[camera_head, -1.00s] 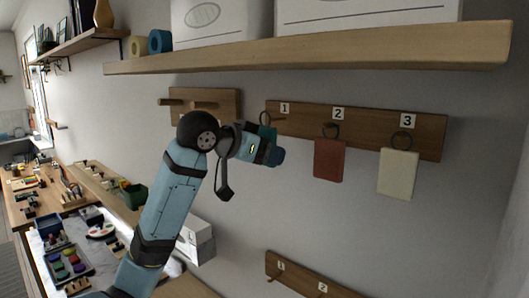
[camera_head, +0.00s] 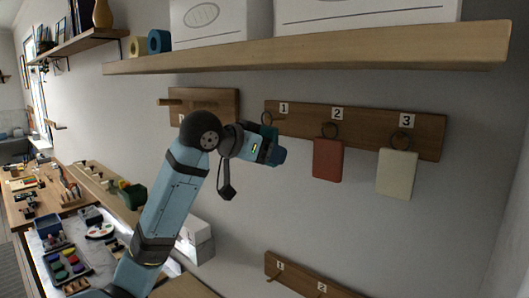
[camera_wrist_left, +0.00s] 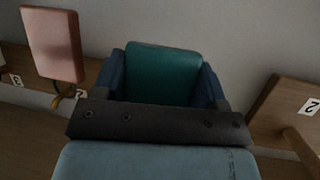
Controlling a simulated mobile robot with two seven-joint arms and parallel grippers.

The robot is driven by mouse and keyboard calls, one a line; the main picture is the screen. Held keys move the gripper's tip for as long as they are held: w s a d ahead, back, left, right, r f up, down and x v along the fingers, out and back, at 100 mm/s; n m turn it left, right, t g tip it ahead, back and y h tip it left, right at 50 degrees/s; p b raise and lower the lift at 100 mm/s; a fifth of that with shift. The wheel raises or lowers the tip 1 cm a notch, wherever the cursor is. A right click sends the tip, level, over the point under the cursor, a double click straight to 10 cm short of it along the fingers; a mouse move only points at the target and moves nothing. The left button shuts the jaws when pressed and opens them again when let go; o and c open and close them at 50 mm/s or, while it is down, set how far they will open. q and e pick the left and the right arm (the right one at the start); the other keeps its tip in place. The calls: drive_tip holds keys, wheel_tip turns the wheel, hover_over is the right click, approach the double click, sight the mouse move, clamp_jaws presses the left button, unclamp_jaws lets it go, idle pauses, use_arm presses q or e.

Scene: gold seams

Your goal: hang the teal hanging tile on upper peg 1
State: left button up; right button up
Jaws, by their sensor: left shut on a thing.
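The teal hanging tile (camera_wrist_left: 163,72) is between the fingers of my left gripper (camera_head: 270,152), which is shut on it. In the head view the tile (camera_head: 268,131) is mostly hidden by the gripper, and its ring shows above it, beside the label 1 at the left end of the upper peg rail (camera_head: 370,125). I cannot tell whether the ring is around upper peg 1 or only in front of it. My right gripper is not in view.
A red tile (camera_head: 328,160) hangs under label 2 and a cream tile (camera_head: 396,174) under label 3. A wooden shelf (camera_head: 310,57) runs above the rail. Another peg board (camera_head: 217,103) is to the left, and a lower rail (camera_head: 305,278) is below. Bare wall lies between the rails.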

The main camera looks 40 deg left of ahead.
use_arm(q)
drive_tip(key=shift+w, duration=0.85)
idle(1.3)
drive_tip(key=shift+w+d+f, duration=0.1)
drive_tip(key=shift+w+f, duration=0.45)
drive_tip(key=shift+w, duration=0.2)
idle(1.5)
drive_tip(key=o, duration=1)
drive_tip(key=shift+o, duration=0.2)
